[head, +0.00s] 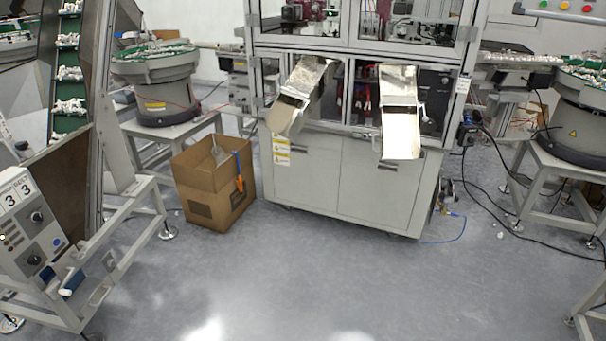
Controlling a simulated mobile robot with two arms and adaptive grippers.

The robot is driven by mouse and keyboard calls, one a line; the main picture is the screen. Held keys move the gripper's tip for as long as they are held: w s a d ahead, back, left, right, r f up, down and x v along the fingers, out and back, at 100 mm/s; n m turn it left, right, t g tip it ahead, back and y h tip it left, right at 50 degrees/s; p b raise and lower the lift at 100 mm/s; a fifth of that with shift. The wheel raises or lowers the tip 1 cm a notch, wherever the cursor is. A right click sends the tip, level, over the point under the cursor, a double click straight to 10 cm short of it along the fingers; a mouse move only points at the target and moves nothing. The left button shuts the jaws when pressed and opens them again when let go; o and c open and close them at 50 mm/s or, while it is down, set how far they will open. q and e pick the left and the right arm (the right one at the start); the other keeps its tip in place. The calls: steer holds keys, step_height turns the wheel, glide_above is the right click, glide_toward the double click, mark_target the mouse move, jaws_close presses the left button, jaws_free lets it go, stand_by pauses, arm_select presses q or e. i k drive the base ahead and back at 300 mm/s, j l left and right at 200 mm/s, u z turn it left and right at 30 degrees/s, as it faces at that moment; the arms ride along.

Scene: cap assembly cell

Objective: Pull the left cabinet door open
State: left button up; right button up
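The left cabinet door (308,183) is the light grey lower panel on the left front of the machine cabinet. It looks shut, flush with the right cabinet door (378,195), with a thin seam between them. Yellow and white labels (281,151) are at its upper left edge. A metal chute (300,90) slopes out above the left door, and its lower end hangs in front of the door's top left. Neither of my grippers is in view.
A second chute (400,115) overhangs the right door. Cables lie on the floor at right. The floor (330,275) in front is clear.

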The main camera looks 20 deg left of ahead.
mark_target(307, 169)
steer(key=i+j+z, duration=0.15)
steer(key=i+j, duration=0.6)
steer(key=i, duration=0.05)
